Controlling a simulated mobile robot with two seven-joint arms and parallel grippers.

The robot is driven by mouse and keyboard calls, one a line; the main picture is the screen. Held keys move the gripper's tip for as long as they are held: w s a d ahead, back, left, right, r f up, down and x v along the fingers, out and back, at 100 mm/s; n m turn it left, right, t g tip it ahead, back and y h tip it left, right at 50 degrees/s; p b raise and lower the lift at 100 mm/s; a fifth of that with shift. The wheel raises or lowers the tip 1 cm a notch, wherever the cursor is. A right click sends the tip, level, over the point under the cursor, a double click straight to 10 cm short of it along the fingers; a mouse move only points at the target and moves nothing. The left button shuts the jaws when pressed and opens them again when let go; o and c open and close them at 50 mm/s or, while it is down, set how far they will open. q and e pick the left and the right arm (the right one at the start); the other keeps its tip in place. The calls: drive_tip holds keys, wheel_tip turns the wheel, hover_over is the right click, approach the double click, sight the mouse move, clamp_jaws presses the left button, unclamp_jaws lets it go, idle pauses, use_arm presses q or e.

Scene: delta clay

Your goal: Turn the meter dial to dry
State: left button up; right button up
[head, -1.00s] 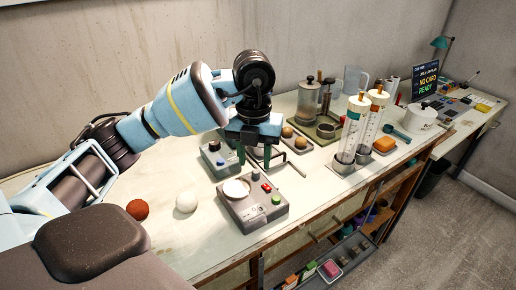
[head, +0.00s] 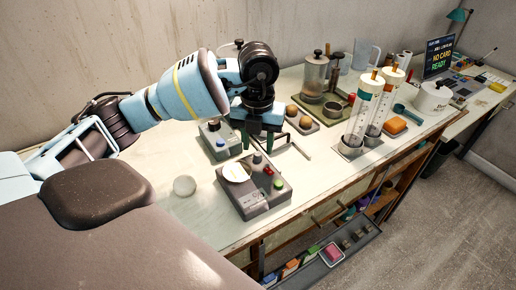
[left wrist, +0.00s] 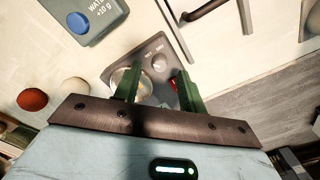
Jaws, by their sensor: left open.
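The meter is a grey box (head: 262,203) on the bench, with a white round dish, a red button and a green button on top. Its small grey dial (head: 257,158) is at the back edge of the top. My left gripper (head: 258,143) is open and empty, pointing down just above and behind the dial; contact cannot be told. In the left wrist view its green fingers (left wrist: 158,76) stand either side of the dial. My right gripper is not in view.
A grey box with a blue button (head: 218,140), marked water +10 g, stands left behind the meter. Tall tubes (head: 358,122) stand right. The bench front is clear.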

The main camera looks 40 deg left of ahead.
sight(258, 156)
use_arm(q)
wheel_tip(258, 156, down, 2)
drive_tip(key=shift+f, duration=0.3)
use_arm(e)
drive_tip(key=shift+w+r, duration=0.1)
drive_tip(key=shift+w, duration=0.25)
use_arm(q)
drive_tip(key=shift+c, duration=0.4)
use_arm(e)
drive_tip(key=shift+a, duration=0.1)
use_arm(q)
clamp_jaws()
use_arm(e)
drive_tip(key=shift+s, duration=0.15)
